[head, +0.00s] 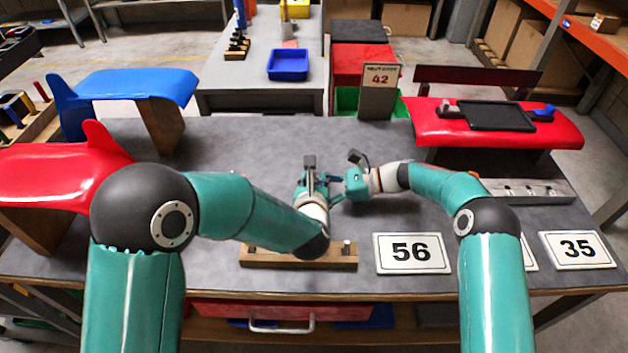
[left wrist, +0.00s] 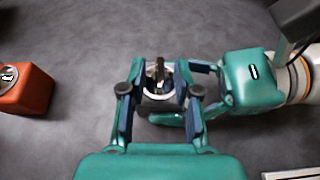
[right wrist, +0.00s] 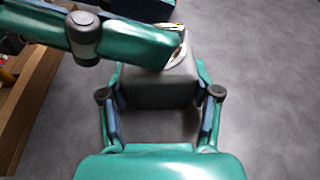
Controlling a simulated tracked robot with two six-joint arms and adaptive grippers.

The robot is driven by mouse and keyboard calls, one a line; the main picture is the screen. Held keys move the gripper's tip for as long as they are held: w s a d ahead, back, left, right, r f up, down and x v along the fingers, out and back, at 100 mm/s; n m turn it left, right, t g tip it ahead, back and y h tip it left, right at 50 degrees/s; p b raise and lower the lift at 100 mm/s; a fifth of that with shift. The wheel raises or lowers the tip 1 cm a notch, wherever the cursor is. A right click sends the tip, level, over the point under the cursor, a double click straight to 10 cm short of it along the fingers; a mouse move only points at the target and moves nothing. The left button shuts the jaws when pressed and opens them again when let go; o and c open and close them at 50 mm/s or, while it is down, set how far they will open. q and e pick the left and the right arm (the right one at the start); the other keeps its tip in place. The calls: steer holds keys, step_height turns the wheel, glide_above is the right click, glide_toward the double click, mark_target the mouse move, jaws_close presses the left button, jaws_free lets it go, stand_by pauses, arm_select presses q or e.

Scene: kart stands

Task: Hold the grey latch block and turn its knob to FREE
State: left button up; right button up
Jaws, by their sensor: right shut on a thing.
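The grey latch block (right wrist: 157,88) is between the fingers of my right gripper (right wrist: 160,97), which is shut on it. In the left wrist view its round pale dial with a dark, narrow knob (left wrist: 158,74) faces my left wrist camera. The knob's bar points roughly up in that view. My left gripper (left wrist: 160,92) is open, its fingers on either side of the dial, with gaps to the knob. The FREE mark cannot be read. In the head view the block is hidden by my grippers, which meet over the mid-table.
An orange-red block with a dial (left wrist: 25,90) stands apart on the grey table. A wooden rack (head: 290,260) lies at the front, beside number plate 56 (head: 411,253). Red panels flank the table, with a blue one (head: 135,85) at back left. The table behind the grippers is clear.

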arm_select(q)
jaws_close()
steer(key=shift+a+m+h, duration=0.1)
steer(key=shift+m+h, duration=0.2)
steer(key=shift+h, duration=0.1)
steer(key=shift+w+a+m+h, duration=0.1)
steer(key=shift+a+m+h, duration=0.05)
steer(key=shift+m+h, duration=0.75)
steer(key=shift+a+r+m+g+h, duration=0.15)
steer(key=shift+m+g+h, duration=0.85)
steer(key=shift+m+h, duration=0.85)
steer(key=shift+h, duration=0.25)
steer(key=shift+o, duration=1.1)
jaws_free()
